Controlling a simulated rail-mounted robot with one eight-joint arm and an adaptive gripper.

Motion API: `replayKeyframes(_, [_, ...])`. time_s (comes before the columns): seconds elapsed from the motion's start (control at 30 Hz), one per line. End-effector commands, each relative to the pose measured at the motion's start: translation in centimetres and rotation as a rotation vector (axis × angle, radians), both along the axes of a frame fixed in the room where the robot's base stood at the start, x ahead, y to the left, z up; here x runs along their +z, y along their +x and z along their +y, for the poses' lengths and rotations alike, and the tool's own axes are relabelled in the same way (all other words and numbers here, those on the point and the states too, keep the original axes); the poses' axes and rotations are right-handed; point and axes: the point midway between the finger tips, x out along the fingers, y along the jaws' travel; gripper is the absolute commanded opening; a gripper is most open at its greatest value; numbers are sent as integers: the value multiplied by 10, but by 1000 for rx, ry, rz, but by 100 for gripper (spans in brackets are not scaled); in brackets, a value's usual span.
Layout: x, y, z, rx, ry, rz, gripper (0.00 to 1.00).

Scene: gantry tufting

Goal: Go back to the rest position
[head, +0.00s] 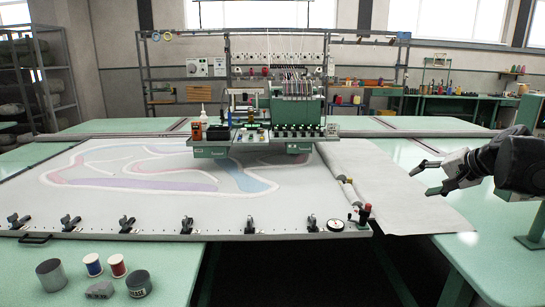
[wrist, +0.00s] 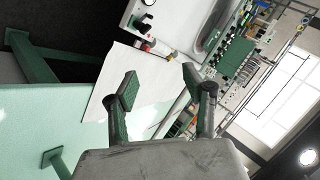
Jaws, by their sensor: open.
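My gripper (head: 423,178) is at the right in the head view, above the right-hand green table and beside the white cloth (head: 400,190) that hangs out past the frame's right side. Its two fingers are spread apart with nothing between them. In the wrist view the two green-padded fingers of my gripper (wrist: 158,84) are also apart and empty. The cloth (wrist: 128,75) shows beyond them. No rest position is marked in either view.
The tufting frame (head: 150,228) with clamps along its front edge fills the middle. A green machine head (head: 295,105) stands over it. Cans and thread spools (head: 93,264) stand at the front left. The right green table (head: 490,245) has free room.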

Motion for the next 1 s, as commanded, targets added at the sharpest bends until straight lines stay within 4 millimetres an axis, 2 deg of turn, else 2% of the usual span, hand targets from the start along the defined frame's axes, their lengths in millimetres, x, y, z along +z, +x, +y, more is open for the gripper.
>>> replayKeyframes(0.03, [-1,-11,24,27,-29,15,46])
replayKeyframes(0.2, [-8,-51,86,107,-140,63,46])
replayKeyframes(0.4, [-23,-105,147,201,-277,103,46])
replayKeyframes(0.5, [-33,-133,171,248,-348,118,46])
replayKeyframes(0.8, [-72,-220,222,389,-567,135,46])
replayKeyframes(1.0, [-99,-264,237,465,-696,130,46])
